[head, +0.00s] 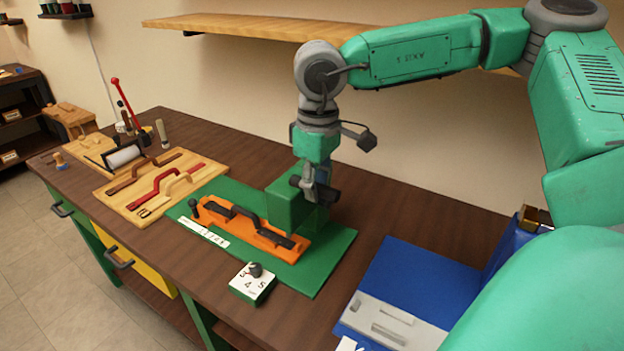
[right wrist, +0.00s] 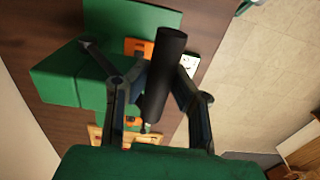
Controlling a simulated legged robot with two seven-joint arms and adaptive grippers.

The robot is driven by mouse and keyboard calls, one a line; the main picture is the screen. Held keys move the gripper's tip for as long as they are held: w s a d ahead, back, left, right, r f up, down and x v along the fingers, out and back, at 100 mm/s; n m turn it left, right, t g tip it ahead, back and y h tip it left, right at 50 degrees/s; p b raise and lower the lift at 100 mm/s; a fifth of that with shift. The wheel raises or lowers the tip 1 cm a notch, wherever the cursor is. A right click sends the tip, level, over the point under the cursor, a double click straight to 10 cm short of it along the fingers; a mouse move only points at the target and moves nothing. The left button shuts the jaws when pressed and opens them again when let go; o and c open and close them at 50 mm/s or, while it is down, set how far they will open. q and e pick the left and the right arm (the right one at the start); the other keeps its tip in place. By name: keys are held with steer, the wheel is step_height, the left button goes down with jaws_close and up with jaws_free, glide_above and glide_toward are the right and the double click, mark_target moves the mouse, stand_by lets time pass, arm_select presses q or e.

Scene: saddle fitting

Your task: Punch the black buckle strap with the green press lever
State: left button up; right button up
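The black buckle strap (head: 245,215) lies along an orange holder (head: 258,234) on a green base plate (head: 325,262). The green press block (head: 287,208) stands over the plate behind the strap's right part. My right gripper (head: 318,188) is beside the press. In the right wrist view, a black cylindrical lever handle (right wrist: 168,65) lies between the fingers of my right gripper (right wrist: 163,82), which close in on it from both sides. The green press (right wrist: 75,78) and part of the orange holder (right wrist: 138,48) show behind. My left gripper is not in view.
A white numbered block with a dark knob (head: 252,282) stands in front of the plate. A blue tray (head: 405,270) with grey parts is at the right. A wooden shelf (head: 245,26) hangs above.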

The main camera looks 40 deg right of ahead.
steer(key=shift+s+d+f, duration=0.15)
steer(key=shift+s+d, duration=0.1)
steer(key=shift+d, duration=0.45)
steer(key=shift+a, duration=0.4)
steer(key=shift+d, duration=0.1)
steer(key=shift+f, duration=0.25)
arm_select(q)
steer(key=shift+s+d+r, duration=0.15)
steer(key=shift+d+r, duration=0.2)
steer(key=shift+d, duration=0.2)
arm_select(e)
steer(key=shift+s+a+f, duration=0.15)
steer(key=shift+a+f, duration=0.35)
steer(key=shift+a, duration=0.2)
